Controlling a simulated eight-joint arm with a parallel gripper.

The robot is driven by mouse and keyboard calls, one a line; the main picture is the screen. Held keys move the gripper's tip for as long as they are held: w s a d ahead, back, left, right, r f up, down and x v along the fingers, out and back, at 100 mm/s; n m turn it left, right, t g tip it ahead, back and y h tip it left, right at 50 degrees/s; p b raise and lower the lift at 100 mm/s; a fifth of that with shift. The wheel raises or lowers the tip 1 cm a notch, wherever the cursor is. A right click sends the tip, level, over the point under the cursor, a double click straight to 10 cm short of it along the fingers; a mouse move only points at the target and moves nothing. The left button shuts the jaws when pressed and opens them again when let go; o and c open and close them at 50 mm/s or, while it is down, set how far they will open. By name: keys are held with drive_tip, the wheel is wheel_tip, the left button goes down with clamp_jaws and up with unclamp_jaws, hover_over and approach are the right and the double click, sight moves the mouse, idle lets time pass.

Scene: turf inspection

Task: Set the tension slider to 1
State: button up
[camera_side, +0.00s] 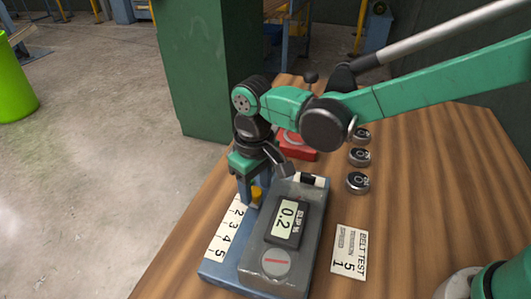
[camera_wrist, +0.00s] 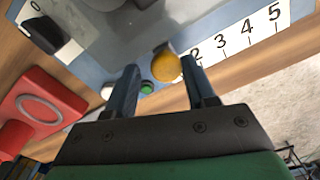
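The tension slider's yellow knob (camera_side: 257,193) is at the low-number end of a white scale strip (camera_side: 225,232) on a blue-and-grey device (camera_side: 215,270). The strip shows 2 to 5; any mark below 2 is hidden by my gripper in both views. My gripper (camera_side: 248,190) is low over that end. In the wrist view its fingers (camera_wrist: 163,85) are apart, with the yellow knob (camera_wrist: 165,66) showing between them, nearer the right finger. I cannot tell whether either finger touches it. The device's display (camera_side: 287,218) reads 0.2.
A black rotary knob (camera_wrist: 45,35) and a green light or button (camera_wrist: 147,88) are near the gripper. Several round metal pieces (camera_side: 358,182) and a BELT TEST card (camera_side: 349,251) with 5 and 1 lie to the right.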

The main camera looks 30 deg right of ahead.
sight(258, 188)
drive_tip(key=shift+s, duration=0.1)
drive_tip(key=shift+r, duration=2.8)
drive_tip(key=shift+d+r, duration=0.1)
drive_tip(key=shift+d, duration=0.05)
drive_tip(key=s+d+r+m+t, duration=0.1)
drive_tip(key=s+d+m+t, duration=0.1)
drive_tip(key=d, duration=0.7)
drive_tip(key=s+d+r+m+t, duration=0.2)
drive_tip(key=s+d+t, duration=0.3)
drive_tip(key=d, duration=0.5)
drive_tip(key=shift+s, duration=0.1)
